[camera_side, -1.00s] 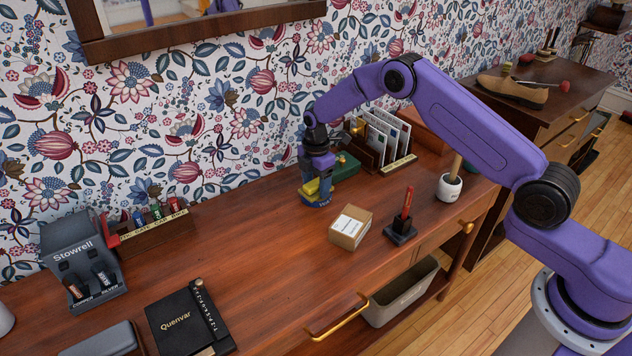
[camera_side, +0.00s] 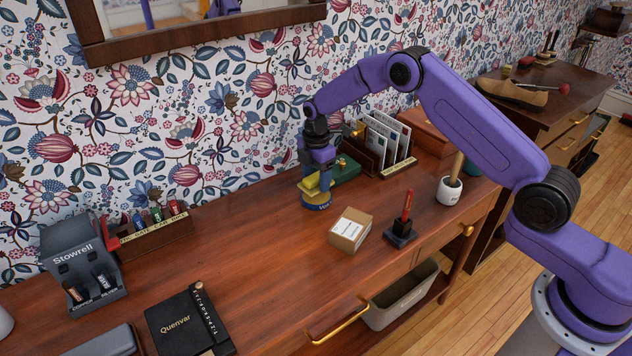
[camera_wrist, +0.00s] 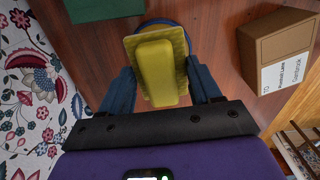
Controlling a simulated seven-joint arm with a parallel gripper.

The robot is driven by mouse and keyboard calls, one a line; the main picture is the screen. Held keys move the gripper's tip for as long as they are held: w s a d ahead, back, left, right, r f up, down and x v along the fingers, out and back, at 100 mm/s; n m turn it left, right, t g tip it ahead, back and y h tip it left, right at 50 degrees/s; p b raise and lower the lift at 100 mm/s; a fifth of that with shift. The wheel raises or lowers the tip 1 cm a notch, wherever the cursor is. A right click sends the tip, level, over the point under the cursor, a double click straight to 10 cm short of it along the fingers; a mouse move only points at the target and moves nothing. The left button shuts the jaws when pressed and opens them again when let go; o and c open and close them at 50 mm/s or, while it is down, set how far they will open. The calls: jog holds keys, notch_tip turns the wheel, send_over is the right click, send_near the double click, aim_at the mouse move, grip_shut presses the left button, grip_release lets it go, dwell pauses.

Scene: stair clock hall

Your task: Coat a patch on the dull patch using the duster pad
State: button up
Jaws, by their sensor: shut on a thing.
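My gripper (camera_side: 316,178) is shut on the yellow duster pad (camera_side: 311,182), which has a raised grip block on its back. In the wrist view the pad (camera_wrist: 152,62) sits between the two blue fingers of my gripper (camera_wrist: 162,85). A round blue tin (camera_side: 317,206) with yellow content stands on the desk just below the pad. In the wrist view the tin's blue rim (camera_wrist: 162,22) shows past the pad's far edge. The pad appears slightly above the tin. The pad's underside is hidden. I cannot make out the dull patch on the desk top.
A green box (camera_side: 344,168) and a letter rack (camera_side: 385,150) stand behind the tin. A cardboard box (camera_side: 350,230), a red pen in a black stand (camera_side: 401,233) and a white pot (camera_side: 449,190) stand to the right.

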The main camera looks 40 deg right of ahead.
aim_at(316, 175)
jog(key=shift+r, duration=1.95)
